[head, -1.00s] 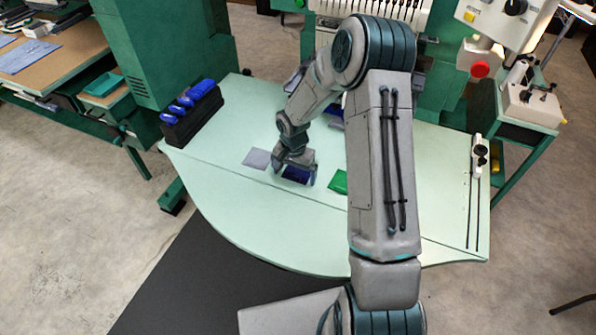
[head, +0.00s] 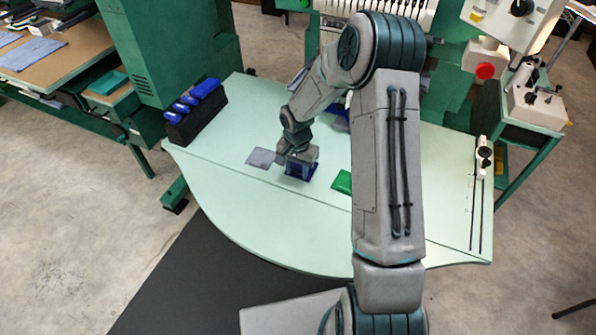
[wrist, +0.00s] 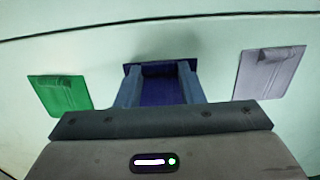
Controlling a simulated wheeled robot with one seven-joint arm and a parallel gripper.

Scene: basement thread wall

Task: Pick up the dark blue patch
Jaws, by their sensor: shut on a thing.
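The dark blue patch (head: 301,175) is at my gripper's fingertips over the pale green table. It also shows between the two fingers in the wrist view (wrist: 161,92). My gripper (head: 299,169) points down and is shut on the patch, with a finger on each side of its raised middle part. Part of the patch is hidden by the fingers and the hand. I cannot tell for sure whether its underside is clear of the table.
A green patch (head: 342,182) lies to the right and a grey-lavender patch (head: 261,158) to the left. A black holder (head: 196,119) with blue items stands at the table's left edge. The table's front left (head: 240,205) is clear. Green machinery stands behind.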

